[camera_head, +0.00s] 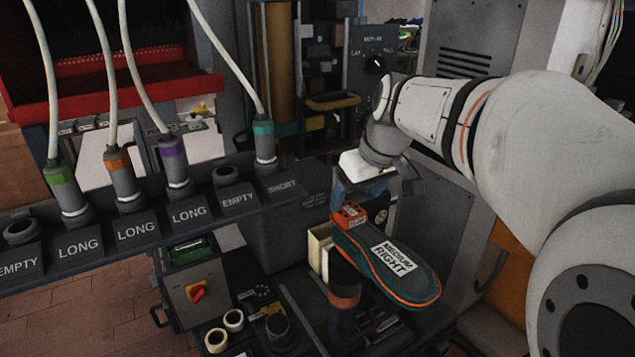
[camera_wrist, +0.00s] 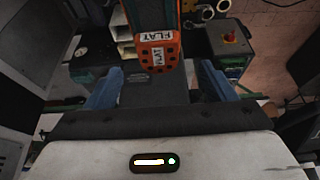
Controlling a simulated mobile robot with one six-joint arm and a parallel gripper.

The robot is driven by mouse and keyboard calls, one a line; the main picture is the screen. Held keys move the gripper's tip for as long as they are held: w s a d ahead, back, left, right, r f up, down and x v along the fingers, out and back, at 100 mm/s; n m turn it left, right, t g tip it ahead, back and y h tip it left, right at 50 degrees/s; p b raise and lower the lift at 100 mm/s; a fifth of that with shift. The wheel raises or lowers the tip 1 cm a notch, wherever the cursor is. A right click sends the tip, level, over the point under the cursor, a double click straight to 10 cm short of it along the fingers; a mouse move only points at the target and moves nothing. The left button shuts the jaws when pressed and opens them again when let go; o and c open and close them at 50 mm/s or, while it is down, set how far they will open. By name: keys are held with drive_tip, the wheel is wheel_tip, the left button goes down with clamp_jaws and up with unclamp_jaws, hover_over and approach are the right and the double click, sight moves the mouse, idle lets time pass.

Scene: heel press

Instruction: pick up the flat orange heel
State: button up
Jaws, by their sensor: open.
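My gripper (camera_wrist: 160,78) is open, with a clear gap on each side of the heel. In the head view my gripper (camera_head: 366,190) is just above and behind the heel, and part of its fingers is hidden. I cannot tell whether a finger touches the heel.
The sole rests on a dark post with an orange band (camera_head: 345,297). A rack of labelled sockets (camera_head: 135,228) with cabled plugs runs along the left. A control box with a red knob (camera_head: 195,291) and several tape rolls (camera_head: 216,340) stand below. A grey cabinet (camera_head: 468,45) stands behind.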

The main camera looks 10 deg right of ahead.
sight(350, 211)
drive_tip(key=p+x, duration=0.1)
drive_tip(key=x, duration=0.4)
drive_tip(key=shift+w+d+f, duration=0.1)
drive_tip(key=shift+w+f, duration=0.05)
drive_tip(key=shift+w, duration=0.05)
drive_tip(key=shift+c, duration=0.4)
